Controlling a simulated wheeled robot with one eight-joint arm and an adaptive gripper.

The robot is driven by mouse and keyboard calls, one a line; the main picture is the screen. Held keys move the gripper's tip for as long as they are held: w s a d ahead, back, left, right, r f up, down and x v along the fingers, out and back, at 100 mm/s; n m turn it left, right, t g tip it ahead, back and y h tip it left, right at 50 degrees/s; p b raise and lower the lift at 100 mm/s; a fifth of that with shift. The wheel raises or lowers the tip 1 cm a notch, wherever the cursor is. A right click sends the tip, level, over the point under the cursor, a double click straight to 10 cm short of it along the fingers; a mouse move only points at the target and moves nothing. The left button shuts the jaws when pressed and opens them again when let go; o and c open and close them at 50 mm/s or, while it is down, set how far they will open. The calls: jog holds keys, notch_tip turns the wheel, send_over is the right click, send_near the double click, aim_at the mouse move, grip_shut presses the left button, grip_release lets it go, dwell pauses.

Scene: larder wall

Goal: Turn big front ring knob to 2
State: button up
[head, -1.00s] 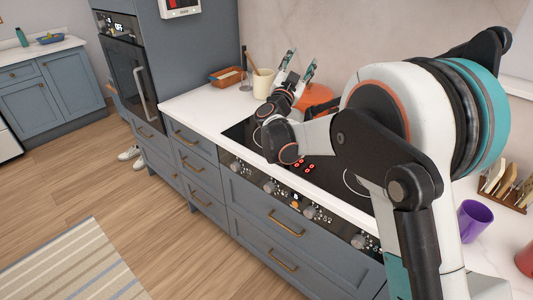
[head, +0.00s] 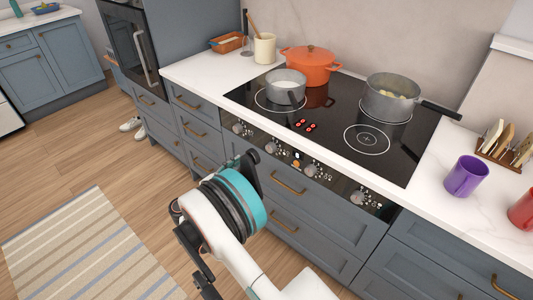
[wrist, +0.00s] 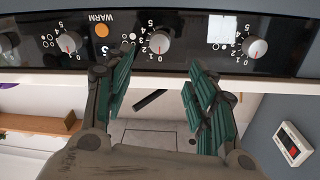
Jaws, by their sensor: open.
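The wrist view is upside down. A silver knob (wrist: 158,40) with a red pointer at 0 lies just beyond and between my fingertips, untouched. My gripper (wrist: 158,72) is open and empty, with its green pads apart. Knobs on either side, one beside WARM (wrist: 68,42) and one at the right (wrist: 253,46), also point near 0. In the head view several knobs line the black front panel (head: 340,183); the knob facing my gripper seems to be the second from the left (head: 269,145). The front left ring (head: 258,100) bears a small grey pot (head: 284,88). My gripper is mostly hidden there.
An orange pot (head: 308,68) and a grey saucepan (head: 390,100) stand on the rear rings. The front right ring (head: 367,139) is empty. Drawers with brass handles (head: 288,182) lie below the panel. A purple mug (head: 465,177) stands on the counter at right.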

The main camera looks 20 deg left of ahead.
aim_at(268, 149)
jog(key=b+x, duration=0.3)
jog(key=x, duration=1)
jog(key=shift+b, duration=0.3)
jog(key=c, duration=1.1)
